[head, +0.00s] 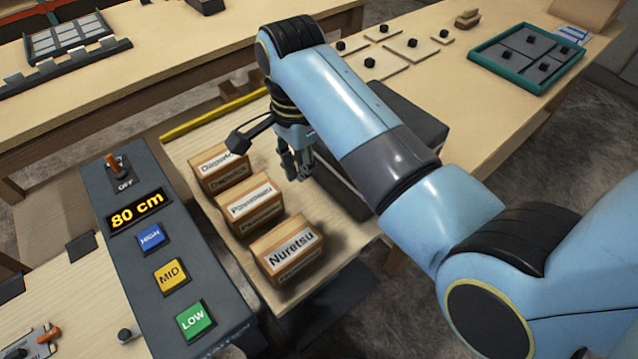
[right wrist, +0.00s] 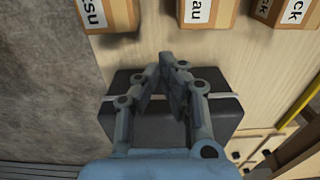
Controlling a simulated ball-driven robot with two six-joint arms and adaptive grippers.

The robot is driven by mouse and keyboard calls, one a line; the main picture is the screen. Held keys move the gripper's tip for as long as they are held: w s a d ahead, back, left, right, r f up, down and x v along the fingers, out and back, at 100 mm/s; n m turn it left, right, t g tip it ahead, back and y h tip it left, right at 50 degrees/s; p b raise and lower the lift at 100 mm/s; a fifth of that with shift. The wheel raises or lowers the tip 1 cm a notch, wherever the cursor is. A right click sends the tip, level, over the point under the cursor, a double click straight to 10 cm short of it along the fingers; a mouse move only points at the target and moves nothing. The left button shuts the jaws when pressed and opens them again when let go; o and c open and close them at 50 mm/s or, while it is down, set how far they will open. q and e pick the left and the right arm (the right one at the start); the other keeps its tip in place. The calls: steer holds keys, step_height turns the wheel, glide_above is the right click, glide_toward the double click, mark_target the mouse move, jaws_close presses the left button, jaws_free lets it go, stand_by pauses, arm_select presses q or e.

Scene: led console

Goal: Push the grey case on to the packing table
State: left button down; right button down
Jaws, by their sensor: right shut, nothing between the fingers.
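The grey case (head: 413,117) is a dark box on the pale wooden platform (head: 183,150), mostly hidden behind my right arm in the head view. In the right wrist view the case (right wrist: 228,112) lies below and behind my fingers. My right gripper (head: 302,172) is shut and empty, between the cartons and the case; it also shows in the right wrist view (right wrist: 168,65). I cannot tell whether it touches the case. The tabletop on the right (head: 480,95), which seems to be the packing table, lies beyond the case. My left gripper is not in view.
Three labelled cartons, the nearest reading Nuretsu (head: 290,255), stand in a row on the platform. A console (head: 95,190) on the left reads 80 cm, with a switch marked OFF and HIGH, MID and LOW buttons. A teal tray (head: 487,58) sits on the right tabletop.

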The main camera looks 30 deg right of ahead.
step_height(320, 180, down, 9)
steer(key=shift+r, duration=0.1)
steer(key=d, duration=0.2)
steer(key=shift+w+d+r, duration=0.15)
steer(key=shift+d, duration=0.25)
steer(key=shift+w+d+p, duration=0.1)
steer(key=shift+d+p, duration=0.25)
steer(key=shift+d, duration=0.3)
